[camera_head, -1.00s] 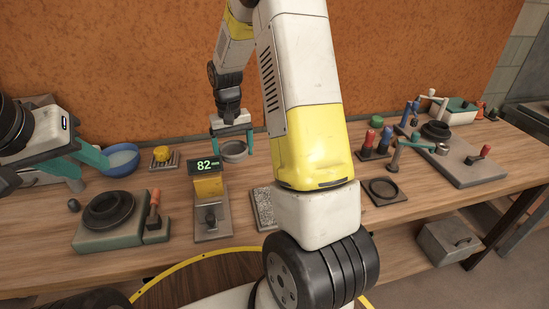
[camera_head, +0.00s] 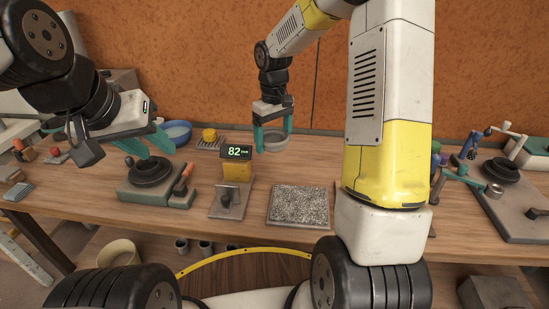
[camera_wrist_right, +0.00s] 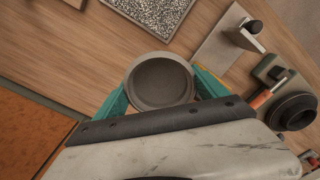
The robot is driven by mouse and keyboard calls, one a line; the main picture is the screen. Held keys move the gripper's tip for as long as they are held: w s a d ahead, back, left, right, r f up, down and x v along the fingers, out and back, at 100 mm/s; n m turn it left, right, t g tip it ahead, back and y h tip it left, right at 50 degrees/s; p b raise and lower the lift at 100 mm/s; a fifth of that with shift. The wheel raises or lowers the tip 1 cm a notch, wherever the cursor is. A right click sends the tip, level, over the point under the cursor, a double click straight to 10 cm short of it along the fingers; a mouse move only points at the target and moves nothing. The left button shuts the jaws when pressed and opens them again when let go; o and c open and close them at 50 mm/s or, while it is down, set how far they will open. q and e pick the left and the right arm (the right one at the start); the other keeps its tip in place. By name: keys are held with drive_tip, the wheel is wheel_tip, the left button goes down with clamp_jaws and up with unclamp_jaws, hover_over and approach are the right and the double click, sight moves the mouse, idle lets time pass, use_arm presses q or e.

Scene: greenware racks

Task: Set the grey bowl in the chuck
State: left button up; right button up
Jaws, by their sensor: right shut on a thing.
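The grey bowl (camera_head: 274,142) is held upright between the teal fingers of my right gripper (camera_head: 272,138), above the wooden table. In the right wrist view the bowl (camera_wrist_right: 160,84) sits between both fingertips, its hollow inside visible and empty. The chuck (camera_head: 151,171), a black stepped ring on a grey-green base with an orange-handled lever, stands left of the bowl. Part of it also shows at the right of the wrist view (camera_wrist_right: 293,112). My left gripper (camera_head: 158,150) is open and empty, its teal fingers in front of or just above the chuck; the gap is hard to judge.
A gauge (camera_head: 237,170) reading 82 stands between chuck and bowl. A speckled slab (camera_head: 298,205) lies in front of the bowl. A blue bowl (camera_head: 177,130) and a yellow sponge-like block (camera_head: 210,136) are behind. Another black ring fixture (camera_head: 500,168) stands at the right.

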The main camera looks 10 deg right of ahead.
sight(274, 179)
wheel_tip(274, 179, down, 12)
drive_tip(key=shift+r, duration=0.1)
idle(0.4)
drive_tip(key=o, duration=1.4)
drive_tip(key=shift+o, duration=0.2)
